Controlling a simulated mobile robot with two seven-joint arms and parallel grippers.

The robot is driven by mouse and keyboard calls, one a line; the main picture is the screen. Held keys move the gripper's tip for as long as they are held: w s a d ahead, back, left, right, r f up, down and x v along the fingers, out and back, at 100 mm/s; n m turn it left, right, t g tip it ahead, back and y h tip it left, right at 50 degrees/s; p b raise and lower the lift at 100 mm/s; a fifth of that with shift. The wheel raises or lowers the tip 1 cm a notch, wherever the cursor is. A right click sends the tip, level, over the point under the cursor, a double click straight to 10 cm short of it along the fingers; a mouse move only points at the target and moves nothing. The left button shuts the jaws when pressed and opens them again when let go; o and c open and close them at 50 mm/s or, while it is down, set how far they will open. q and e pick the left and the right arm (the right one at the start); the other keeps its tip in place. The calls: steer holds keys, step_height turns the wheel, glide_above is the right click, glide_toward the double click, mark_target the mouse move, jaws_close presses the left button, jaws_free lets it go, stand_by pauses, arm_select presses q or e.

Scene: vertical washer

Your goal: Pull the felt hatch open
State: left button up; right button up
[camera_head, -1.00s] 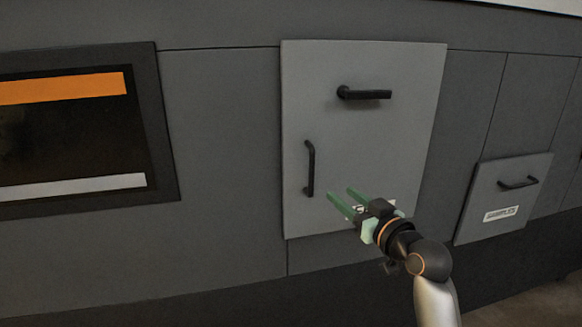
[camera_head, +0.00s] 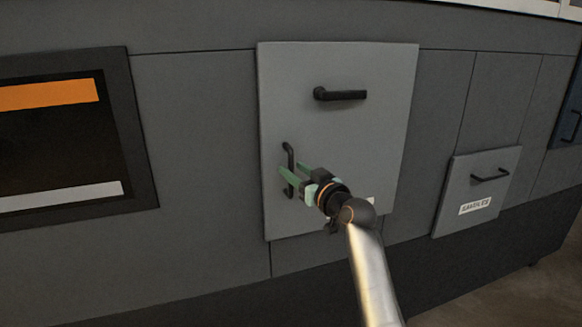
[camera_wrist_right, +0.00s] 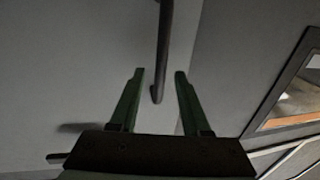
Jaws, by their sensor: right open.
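The hatch (camera_head: 350,140) is a light grey square panel in the dark grey front, and it looks closed. It has a black horizontal lever handle (camera_head: 341,95) near its top and a black vertical bar handle (camera_head: 289,158) at its left edge. My right gripper (camera_head: 290,170) is open at the lower part of the vertical handle. In the right wrist view the two green fingers (camera_wrist_right: 157,85) stand apart, with the end of the bar (camera_wrist_right: 163,60) between them in the picture. I cannot tell whether they touch it. A label at the hatch's lower part is mostly hidden by my arm.
A smaller grey drawer front (camera_head: 478,190) with a handle and a "SAMPLES" label is to the right. A dark framed window (camera_head: 140,140) with orange and pale bands is to the left. Floor (camera_head: 500,290) shows at lower right.

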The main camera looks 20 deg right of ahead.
steer(key=shift+x, duration=1.05)
jaws_close()
stand_by(0.8)
